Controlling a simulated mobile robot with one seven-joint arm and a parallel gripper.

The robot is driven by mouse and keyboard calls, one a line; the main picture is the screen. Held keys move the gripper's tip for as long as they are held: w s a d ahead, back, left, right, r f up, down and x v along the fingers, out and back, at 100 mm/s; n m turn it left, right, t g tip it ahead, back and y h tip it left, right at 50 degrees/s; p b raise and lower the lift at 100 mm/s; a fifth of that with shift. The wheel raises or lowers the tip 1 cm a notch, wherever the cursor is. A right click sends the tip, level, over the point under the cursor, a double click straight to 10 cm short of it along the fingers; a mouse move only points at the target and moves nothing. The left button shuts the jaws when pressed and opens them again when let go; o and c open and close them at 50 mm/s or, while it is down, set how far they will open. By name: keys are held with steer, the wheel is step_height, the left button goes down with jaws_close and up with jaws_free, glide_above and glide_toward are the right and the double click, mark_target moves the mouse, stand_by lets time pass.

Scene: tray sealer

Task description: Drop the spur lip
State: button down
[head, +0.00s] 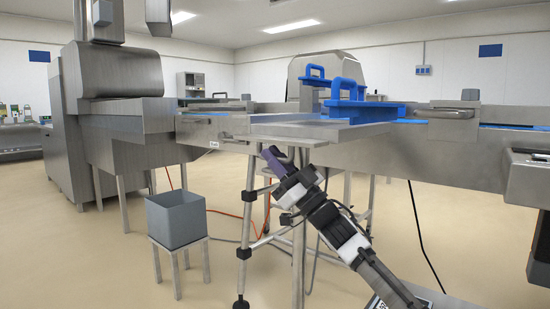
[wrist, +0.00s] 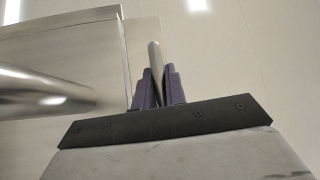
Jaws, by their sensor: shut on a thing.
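My gripper (head: 268,154) reaches up from below right, its purple fingers at the underside of the front end of a steel conveyor spur (head: 330,132). The flat steel spur lip (head: 272,142) extends level from that end. In the wrist view my gripper (wrist: 158,72) is shut on a thin, rounded grey metal piece (wrist: 154,55) that stands up between the purple fingers. It appears to be part of the lip; its attachment is not clear. In the head view the grip itself is too small to make out.
A grey open bin (head: 176,222) stands on a small stand to the left. Steel legs (head: 299,265) and a tripod-like stand (head: 247,240) are close beside my arm. Orange and black cables trail on the floor. Blue handled guards (head: 350,105) sit on the line above.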

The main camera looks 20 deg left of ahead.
steer(key=c, duration=1.7)
jaws_free()
steer(key=shift+d, duration=0.1)
steer(key=p+v, duration=0.2)
steer(key=v, duration=1.1)
steer(key=shift+d+f, duration=0.2)
steer(key=shift+f, duration=0.1)
